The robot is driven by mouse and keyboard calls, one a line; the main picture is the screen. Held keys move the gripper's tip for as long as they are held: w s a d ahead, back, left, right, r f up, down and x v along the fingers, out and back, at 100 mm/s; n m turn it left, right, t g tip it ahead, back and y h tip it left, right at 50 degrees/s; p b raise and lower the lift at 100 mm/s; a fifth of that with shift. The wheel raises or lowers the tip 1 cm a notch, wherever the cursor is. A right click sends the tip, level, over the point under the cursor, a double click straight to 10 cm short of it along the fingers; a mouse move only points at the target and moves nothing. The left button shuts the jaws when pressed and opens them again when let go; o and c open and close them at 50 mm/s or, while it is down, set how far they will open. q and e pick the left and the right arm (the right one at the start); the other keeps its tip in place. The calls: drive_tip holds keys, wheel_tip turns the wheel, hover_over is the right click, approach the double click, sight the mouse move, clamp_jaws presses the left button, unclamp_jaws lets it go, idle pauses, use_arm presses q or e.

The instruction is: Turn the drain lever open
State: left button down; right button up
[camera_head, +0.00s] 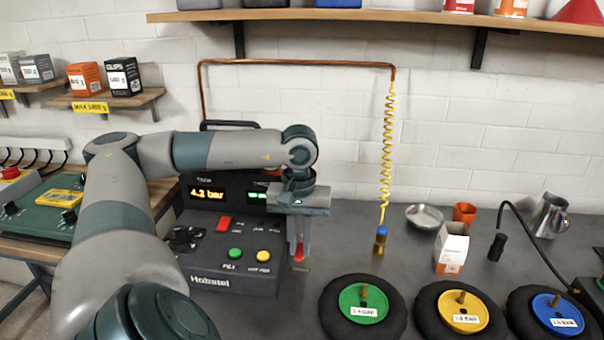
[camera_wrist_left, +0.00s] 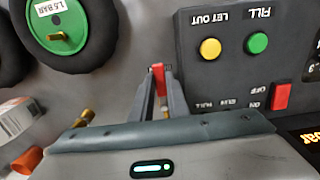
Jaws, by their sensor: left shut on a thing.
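The drain lever is a small red piece at the right side of the dark compressor unit (camera_head: 220,283). In the left wrist view the red drain lever (camera_wrist_left: 158,78) sits between the fingertips of my left gripper (camera_wrist_left: 160,88). In the head view my left gripper (camera_head: 299,258) points down beside the unit's right front edge, shut on the lever (camera_head: 299,253). The fingers hide part of the lever, and I cannot tell how far it is turned. The unit's display (camera_head: 208,194) reads about 4.2 bar. My right gripper is not in view.
Wheels with green (camera_head: 363,303), yellow (camera_head: 466,311) and blue (camera_head: 557,313) hubs lie along the bench front. A yellow coiled hose (camera_head: 386,150) hangs to a brass fitting (camera_head: 381,246) right of my gripper. A white-orange box (camera_head: 451,248) and metal bowl (camera_head: 424,217) stand further right.

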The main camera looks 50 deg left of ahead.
sight(300, 251)
use_arm(q)
drive_tip(key=shift+a+r, duration=0.1)
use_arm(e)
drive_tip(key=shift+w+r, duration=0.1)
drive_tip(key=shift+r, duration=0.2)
use_arm(q)
drive_tip(key=c, duration=1.7)
unclamp_jaws()
drive_tip(key=shift+r, duration=0.1)
